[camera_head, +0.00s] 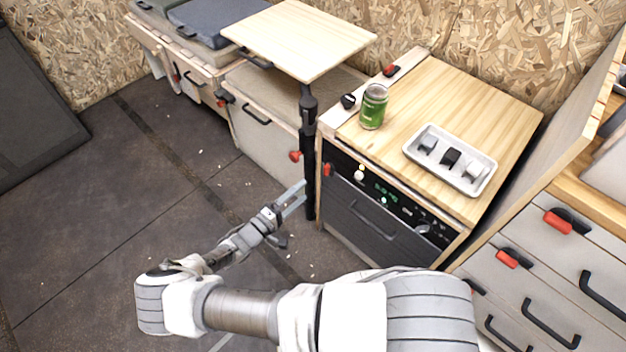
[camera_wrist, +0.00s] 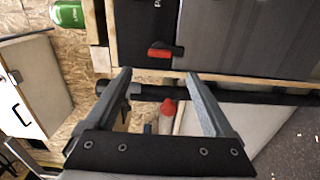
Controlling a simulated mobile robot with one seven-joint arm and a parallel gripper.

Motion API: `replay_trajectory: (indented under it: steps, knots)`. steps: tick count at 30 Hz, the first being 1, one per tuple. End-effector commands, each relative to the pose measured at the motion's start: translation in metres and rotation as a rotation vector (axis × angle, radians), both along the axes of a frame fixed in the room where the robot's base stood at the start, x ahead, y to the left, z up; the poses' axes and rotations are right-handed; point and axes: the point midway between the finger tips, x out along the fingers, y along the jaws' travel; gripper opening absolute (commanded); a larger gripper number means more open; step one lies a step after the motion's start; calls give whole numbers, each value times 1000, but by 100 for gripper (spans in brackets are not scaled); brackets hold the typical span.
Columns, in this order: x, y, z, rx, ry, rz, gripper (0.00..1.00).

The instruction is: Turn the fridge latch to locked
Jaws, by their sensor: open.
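The fridge (camera_head: 370,217) is a dark-fronted unit under a wooden top, with a control strip along its upper front. Its latch has a red handle (camera_head: 328,169) at the upper left corner of the front. In the wrist view the red latch (camera_wrist: 165,51) lies lengthwise across the picture on the dark front, just beyond my fingertips. My gripper (camera_head: 293,198) is open and empty, in front of and lower left of the latch. In the wrist view the gap between my fingers (camera_wrist: 158,77) lies just below the latch, with nothing held.
A black table post (camera_head: 307,150) stands beside the fridge's left edge, close to my fingers; it crosses the wrist view behind them. A red drawer latch (camera_head: 295,156) is left of it. A green can (camera_head: 373,107) and white tray (camera_head: 450,158) stand on top.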

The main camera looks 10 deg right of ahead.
Motion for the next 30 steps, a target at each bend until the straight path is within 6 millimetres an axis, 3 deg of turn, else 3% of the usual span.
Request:
replay_trajectory:
  steps: [6,12,30]
  knots:
    - [-28,40,0,2,0,3,88]
    - [-43,60,0,1,1,1,88]
    - [-46,64,0,0,0,0,88]
